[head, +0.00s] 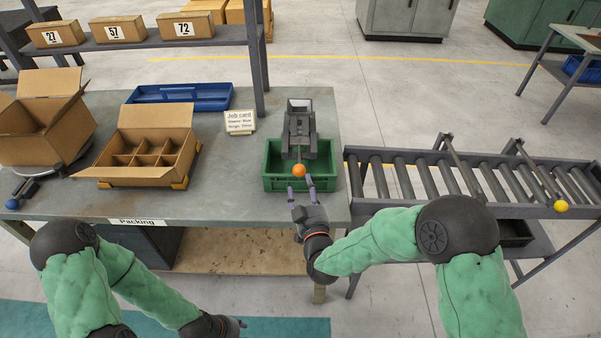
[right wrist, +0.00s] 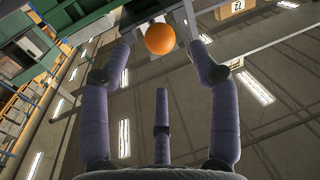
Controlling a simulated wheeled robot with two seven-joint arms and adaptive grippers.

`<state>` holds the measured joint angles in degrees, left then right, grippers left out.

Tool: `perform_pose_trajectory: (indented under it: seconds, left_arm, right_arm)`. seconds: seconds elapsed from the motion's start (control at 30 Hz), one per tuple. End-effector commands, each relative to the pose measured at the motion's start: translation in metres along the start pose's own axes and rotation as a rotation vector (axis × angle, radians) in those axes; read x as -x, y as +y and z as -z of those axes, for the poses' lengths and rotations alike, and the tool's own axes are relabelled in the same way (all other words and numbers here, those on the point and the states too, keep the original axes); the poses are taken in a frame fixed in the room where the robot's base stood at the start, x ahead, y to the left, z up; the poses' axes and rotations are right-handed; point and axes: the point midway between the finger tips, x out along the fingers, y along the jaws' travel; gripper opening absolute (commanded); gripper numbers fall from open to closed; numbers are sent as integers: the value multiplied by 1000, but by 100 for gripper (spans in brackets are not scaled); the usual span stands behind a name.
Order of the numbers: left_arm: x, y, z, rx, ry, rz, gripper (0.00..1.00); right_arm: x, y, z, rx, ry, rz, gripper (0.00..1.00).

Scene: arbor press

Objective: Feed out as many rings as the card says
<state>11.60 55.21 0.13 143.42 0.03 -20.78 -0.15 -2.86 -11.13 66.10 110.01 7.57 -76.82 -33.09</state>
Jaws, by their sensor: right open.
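A grey dispenser (head: 299,130) with a pale-topped chute stands at the back of a green bin (head: 270,183). An orange ball knob (head: 298,171) sits at its front, over the bin. My right gripper (head: 301,187) is open just in front of the knob. In the right wrist view the orange knob (right wrist: 160,39) shows between the two upper fingertips, with visible gaps on both sides. The job card (head: 240,122) stands left of the dispenser; its lower lines are too small to read surely. My left gripper (head: 232,327) is low over the floor, its fingers unclear. I see no loose rings.
An open divided carton (head: 148,165), a blue tray (head: 180,97) and a larger open box (head: 42,125) occupy the packing table's left part. A roller conveyor (head: 430,180) with a yellow knob (head: 561,206) stands at right. The table front left of the bin is clear.

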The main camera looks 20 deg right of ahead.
Motion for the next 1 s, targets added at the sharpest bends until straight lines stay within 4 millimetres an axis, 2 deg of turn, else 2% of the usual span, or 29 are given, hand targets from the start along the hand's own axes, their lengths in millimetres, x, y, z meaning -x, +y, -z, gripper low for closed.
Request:
perform_pose_trajectory:
  seconds: [0.2, 0.4, 0.6, 0.87, 0.97, 1.0]
  left_arm:
    - [-8, -3, 0, 0, 0, 0, 40]
    - [-12, -4, 0, 0, 0, 0, 40]
    - [-13, -4, 0, 0, -1, 0, 40]
    - [-12, -4, 0, 0, 0, 0, 40]
    - [-12, -4, 0, 0, -1, 0, 40]
    - [-12, -4, 0, 0, -1, 0, 40]
  right_arm:
    - [-41, 0, -2, -1, 1, 0, 61]
    - [-66, 0, -1, -2, 0, 0, 61]
    - [-77, 0, -1, -2, -1, 1, 61]
    - [-78, 0, 0, -2, -1, 1, 61]
    - [-78, 0, 0, -2, -1, 1, 36]
    - [-78, 0, 0, -2, -1, 1, 25]
